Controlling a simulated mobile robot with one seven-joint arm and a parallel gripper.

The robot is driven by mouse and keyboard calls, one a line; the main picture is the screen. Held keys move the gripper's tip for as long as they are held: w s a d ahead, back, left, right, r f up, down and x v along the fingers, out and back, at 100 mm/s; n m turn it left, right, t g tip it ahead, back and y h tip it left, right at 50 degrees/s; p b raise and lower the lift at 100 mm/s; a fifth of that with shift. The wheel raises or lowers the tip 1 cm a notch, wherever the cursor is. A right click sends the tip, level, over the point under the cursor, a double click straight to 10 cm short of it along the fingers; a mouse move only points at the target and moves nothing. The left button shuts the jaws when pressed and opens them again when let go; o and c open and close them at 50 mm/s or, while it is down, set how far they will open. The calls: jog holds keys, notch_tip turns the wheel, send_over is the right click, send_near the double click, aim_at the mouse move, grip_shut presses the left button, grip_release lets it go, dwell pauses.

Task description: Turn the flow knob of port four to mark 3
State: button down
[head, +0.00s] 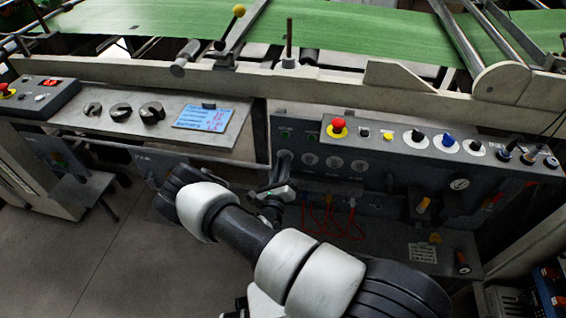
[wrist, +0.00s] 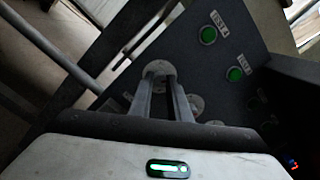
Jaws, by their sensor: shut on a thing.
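My gripper (head: 284,166) is at the left end of a row of round pale dials on the front of the dark control panel (head: 390,150). In the wrist view its two fingers (wrist: 160,86) are closed on a knob at a pale round dial (wrist: 158,68). The fingers hide most of the knob, and its pointer and marks cannot be read. Other dials of the row show to its right in the head view (head: 310,160), (head: 335,162), (head: 358,165). Port numbers are too small to read, so I cannot tell which port the held knob belongs to.
Above the dials are green buttons (wrist: 208,35), a red emergency button (head: 338,127) and black and blue selector knobs (head: 448,140). Red hoses (head: 330,215) hang below. A rail (wrist: 50,45) runs close by on the left. A side desk (head: 165,125) stands further left.

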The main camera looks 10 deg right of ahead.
jog(key=m+p, duration=0.3)
jog(key=m, duration=0.6)
jog(key=m+g+p, duration=0.1)
jog(key=m+p, duration=0.2)
jog(key=m, duration=0.7)
jog(key=shift+h+p, duration=0.35)
jog(key=shift+h, duration=0.05)
jog(key=shift+m, duration=0.5)
jog(key=c, duration=1.7)
grip_release()
jog(key=shift+o, duration=0.2)
jog(key=shift+s+a, duration=0.1)
jog(key=shift+s, duration=0.05)
